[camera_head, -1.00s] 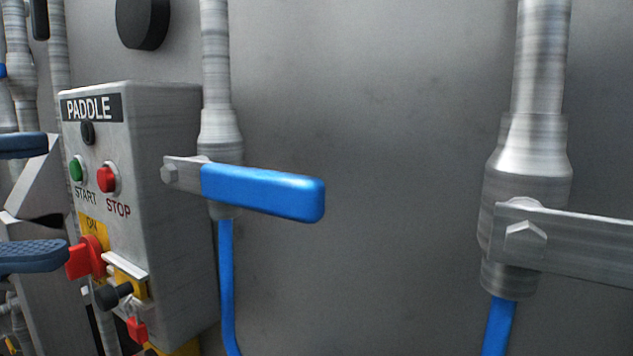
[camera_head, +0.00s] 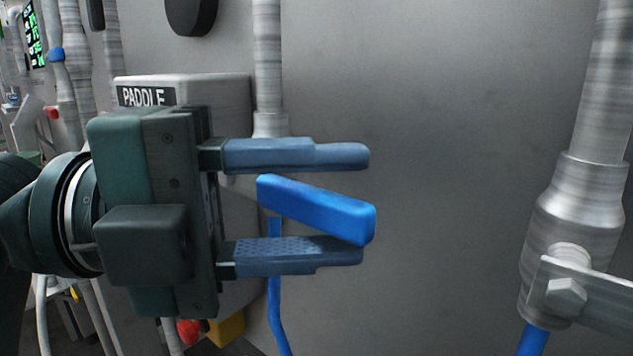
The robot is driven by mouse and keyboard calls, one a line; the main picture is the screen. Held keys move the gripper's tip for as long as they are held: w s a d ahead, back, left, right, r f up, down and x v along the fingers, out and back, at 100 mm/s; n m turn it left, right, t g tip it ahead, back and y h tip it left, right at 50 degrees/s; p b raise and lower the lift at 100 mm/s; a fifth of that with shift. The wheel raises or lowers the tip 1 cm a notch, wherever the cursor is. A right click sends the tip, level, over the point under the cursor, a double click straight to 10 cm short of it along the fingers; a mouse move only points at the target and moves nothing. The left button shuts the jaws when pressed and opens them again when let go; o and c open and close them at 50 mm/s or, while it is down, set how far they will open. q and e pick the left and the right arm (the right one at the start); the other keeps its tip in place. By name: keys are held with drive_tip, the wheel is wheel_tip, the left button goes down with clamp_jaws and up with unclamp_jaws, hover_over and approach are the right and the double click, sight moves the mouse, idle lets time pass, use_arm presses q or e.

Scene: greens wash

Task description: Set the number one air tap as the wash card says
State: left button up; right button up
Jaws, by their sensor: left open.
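A tap with a blue lever handle (camera_head: 318,208) sits on a vertical metal pipe (camera_head: 268,60), with a blue hose (camera_head: 276,310) below it. The handle points right and slopes slightly down. No tap number is visible. My left gripper (camera_head: 366,206) is open, with one finger above the handle and one below it. The handle's lower right end overlaps the lower finger; I cannot tell whether they touch. The gripper hides the valve body. A second tap (camera_head: 575,240) stands at the right, its metal lever running out of frame. My right gripper and the wash card are not in view.
The grey PADDLE control box (camera_head: 190,88) is behind my left gripper, mostly hidden. A red part (camera_head: 188,331) and a yellow part (camera_head: 228,326) show below. A lit green display (camera_head: 34,38) is at the far left. The grey wall between the taps is bare.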

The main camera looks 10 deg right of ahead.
use_arm(q)
drive_tip(key=shift+d, duration=0.1)
drive_tip(key=shift+c, duration=0.3)
clamp_jaws()
